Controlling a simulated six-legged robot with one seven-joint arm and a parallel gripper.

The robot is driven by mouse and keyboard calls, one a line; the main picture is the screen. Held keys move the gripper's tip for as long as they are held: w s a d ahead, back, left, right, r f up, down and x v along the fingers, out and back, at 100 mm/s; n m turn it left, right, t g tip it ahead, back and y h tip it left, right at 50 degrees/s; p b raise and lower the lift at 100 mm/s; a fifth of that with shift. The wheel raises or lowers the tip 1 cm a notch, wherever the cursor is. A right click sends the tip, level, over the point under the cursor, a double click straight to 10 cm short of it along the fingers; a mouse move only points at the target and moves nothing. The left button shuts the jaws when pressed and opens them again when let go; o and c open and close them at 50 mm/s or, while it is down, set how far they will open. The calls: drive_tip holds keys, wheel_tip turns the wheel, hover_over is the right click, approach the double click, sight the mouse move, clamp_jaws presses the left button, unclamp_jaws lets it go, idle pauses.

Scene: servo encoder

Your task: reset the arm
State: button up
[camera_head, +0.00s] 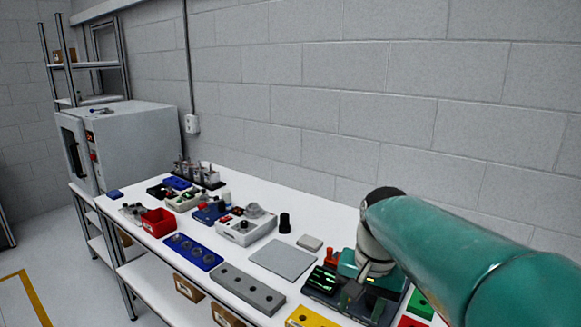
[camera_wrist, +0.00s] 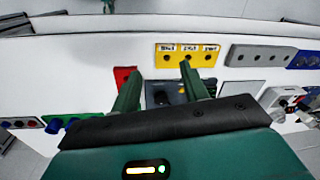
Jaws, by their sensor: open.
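My gripper (camera_wrist: 159,76) points down at the white bench in the wrist view. Its two green fingers stand apart, with nothing held between them. A dark device with a knob (camera_wrist: 165,92) shows beyond and between the fingers; I cannot tell how far below the tips it is. In the head view my teal arm reaches in from the right and bends down. The fingertips are hard to make out in that view.
A yellow block with labelled holes (camera_wrist: 187,60), a red plate (camera_wrist: 122,76) and a grey block with holes (camera_head: 246,289) lie close around my gripper. A grey mat (camera_head: 283,259) is bare. A black cylinder (camera_head: 285,223) stands behind it. The block wall (camera_head: 300,110) runs behind the bench.

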drive_tip(key=s+d+f+n+t, duration=0.1)
drive_tip(key=s+n+t, duration=0.3)
drive_tip(key=s, duration=0.9)
drive_tip(key=shift+s+d+f+t+h, duration=0.25)
drive_tip(key=shift+d+t+h, duration=0.15)
drive_tip(key=shift+d, duration=0.4)
